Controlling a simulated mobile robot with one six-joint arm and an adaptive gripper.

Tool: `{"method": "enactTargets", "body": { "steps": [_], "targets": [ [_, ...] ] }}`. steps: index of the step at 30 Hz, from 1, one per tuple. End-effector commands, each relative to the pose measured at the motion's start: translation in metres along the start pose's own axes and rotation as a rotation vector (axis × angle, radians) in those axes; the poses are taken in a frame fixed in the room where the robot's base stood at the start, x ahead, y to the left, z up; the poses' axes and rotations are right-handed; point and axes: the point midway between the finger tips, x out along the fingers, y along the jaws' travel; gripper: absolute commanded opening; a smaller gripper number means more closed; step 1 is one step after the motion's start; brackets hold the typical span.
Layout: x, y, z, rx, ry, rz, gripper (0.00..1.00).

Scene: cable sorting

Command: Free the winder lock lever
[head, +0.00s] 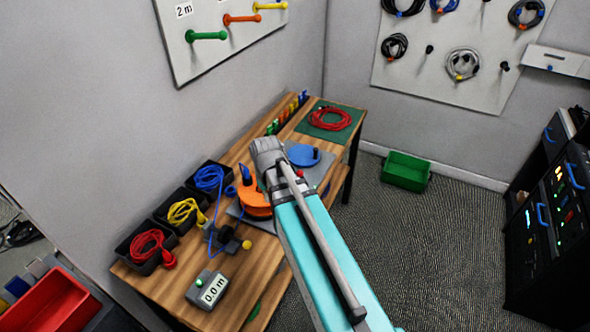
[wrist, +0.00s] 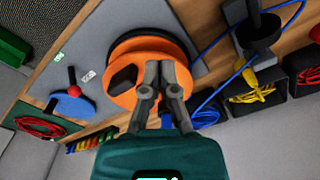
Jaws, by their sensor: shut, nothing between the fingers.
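The orange winder part (wrist: 130,60) with a black rim fills the middle of the wrist view; it also shows in the head view (head: 254,202), partly behind my arm. A dark patch marks its face. A blue disc (wrist: 68,106) with a red-tipped knob stands apart from it on the grey plate (wrist: 85,45); the disc shows in the head view (head: 302,155). I cannot tell which part is the lock lever. My gripper (wrist: 160,68) is shut and empty, its fingertips over the orange part; contact is unclear. In the head view my arm hides the fingertips.
Black bins with red (head: 147,244), yellow (head: 182,212) and blue (head: 209,179) cables line the bench's left side. A grey meter reading 0.0 m (head: 207,290) sits at the near end. A red cable coil (head: 330,118) lies on a green mat at the far end.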

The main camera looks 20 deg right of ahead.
Motion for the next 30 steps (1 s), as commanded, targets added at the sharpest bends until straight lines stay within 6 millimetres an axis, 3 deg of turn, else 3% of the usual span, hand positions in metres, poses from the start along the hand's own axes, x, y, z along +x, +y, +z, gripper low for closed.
{"method": "enactTargets", "body": {
  "steps": [1,3,18,24,30],
  "targets": [
    [0.001,0.011,-0.019,-0.019,0.007,-0.001,0.00],
    [0.002,0.024,-0.036,-0.053,0.018,-0.003,0.00],
    [0.008,0.130,-0.146,-0.297,0.090,0.004,0.00],
    [0.009,0.160,-0.169,-0.360,0.108,0.010,0.00],
    [0.009,0.172,-0.176,-0.386,0.116,0.014,0.00]
  ]
}}
